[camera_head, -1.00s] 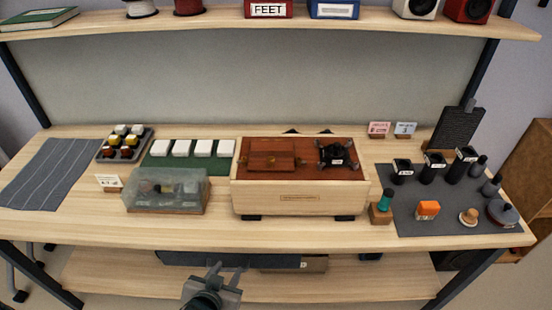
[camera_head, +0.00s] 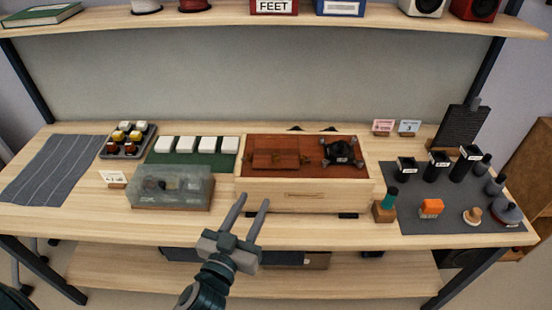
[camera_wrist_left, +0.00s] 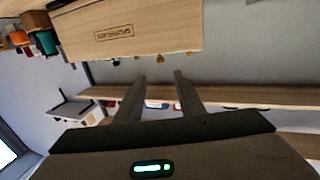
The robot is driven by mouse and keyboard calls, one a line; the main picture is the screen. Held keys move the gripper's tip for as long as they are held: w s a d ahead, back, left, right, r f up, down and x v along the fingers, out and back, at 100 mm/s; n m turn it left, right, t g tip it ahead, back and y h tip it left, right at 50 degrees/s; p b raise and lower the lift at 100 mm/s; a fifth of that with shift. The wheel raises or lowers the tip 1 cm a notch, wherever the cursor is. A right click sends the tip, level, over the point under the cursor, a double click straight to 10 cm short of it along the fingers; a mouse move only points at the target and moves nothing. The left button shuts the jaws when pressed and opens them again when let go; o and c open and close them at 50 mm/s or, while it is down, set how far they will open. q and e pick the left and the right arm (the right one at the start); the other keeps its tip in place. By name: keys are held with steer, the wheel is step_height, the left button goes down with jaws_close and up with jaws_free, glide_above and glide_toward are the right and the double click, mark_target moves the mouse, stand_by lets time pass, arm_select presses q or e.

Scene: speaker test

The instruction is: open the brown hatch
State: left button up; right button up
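The brown hatch (camera_head: 276,159) is a flat wooden lid in the red-brown top of a light wood box (camera_head: 302,195). It looks shut, lying flat, with small fittings at its sides. My left gripper (camera_head: 253,198) is in front of the box's left part, below the top in the picture, apart from the hatch. Its two fingers are spread with nothing between them. In the left wrist view the open fingers (camera_wrist_left: 158,76) show below the box's front face (camera_wrist_left: 130,35); the hatch is not visible there. My right gripper is in neither view.
A black spider-like part (camera_head: 342,152) sits right of the hatch on the box top. A clear case (camera_head: 170,187) stands left of the box. A green stamp-like piece (camera_head: 386,203) stands right of it. The shelf (camera_head: 290,20) spans above.

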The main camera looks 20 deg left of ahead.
mark_target(274, 162)
arm_select(q)
steer(key=shift+w, duration=0.1)
steer(key=w+p, duration=0.1)
steer(key=w, duration=0.4)
steer(key=w+p, duration=0.2)
steer(key=w, duration=0.4)
steer(key=w+p, duration=0.2)
steer(key=w, duration=0.4)
steer(key=shift+w+d, duration=0.1)
steer(key=shift+d, duration=0.15)
jaws_close()
